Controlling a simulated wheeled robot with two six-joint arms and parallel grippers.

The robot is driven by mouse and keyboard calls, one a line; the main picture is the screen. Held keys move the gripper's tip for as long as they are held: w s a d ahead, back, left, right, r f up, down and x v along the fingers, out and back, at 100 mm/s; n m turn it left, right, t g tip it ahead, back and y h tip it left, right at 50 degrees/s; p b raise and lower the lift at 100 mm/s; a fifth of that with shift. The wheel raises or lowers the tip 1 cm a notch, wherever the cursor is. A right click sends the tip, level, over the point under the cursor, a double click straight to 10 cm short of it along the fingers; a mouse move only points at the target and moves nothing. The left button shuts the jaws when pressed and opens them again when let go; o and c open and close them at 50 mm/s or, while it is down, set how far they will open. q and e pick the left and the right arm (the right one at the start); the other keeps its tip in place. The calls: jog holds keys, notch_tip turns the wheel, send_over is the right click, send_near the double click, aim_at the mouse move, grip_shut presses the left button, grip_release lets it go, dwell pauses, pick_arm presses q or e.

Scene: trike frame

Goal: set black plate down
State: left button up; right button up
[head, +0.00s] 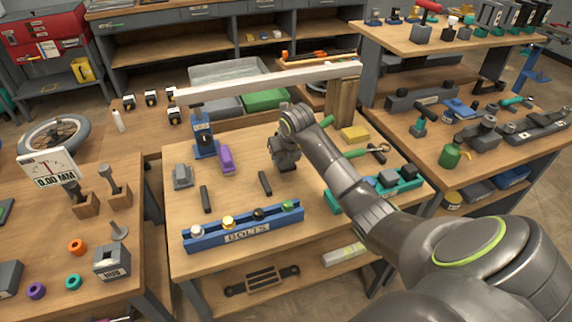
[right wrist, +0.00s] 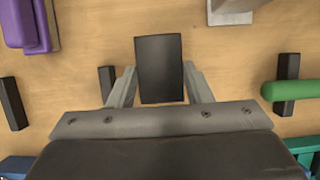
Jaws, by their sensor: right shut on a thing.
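The black plate (right wrist: 160,68) is a dark rectangular piece in the right wrist view. It sits between the two grey fingers of my right gripper (right wrist: 160,85), which is shut on it. In the head view my right gripper (head: 286,160) hangs over the middle of the wooden workbench (head: 240,190), and the plate is hard to tell apart from the gripper there. I cannot tell whether the plate touches the bench top. My left gripper is not in view.
Two dark bars (head: 206,198) (head: 265,182) lie left of the gripper. A purple block (head: 226,159), a blue vise-like stand (head: 203,135) and a blue bolts rack (head: 243,227) surround the area. A long pale beam (head: 265,82) spans behind. Green handles (head: 360,153) lie to the right.

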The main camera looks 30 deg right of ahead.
aim_at(287, 164)
jog(key=shift+f, duration=1.45)
jog(key=shift+f, duration=0.2)
jog(key=o, duration=1.4)
jog(key=shift+r, duration=0.1)
jog(key=shift+r, duration=0.2)
jog(key=v, duration=1.2)
jog(key=shift+f, duration=0.1)
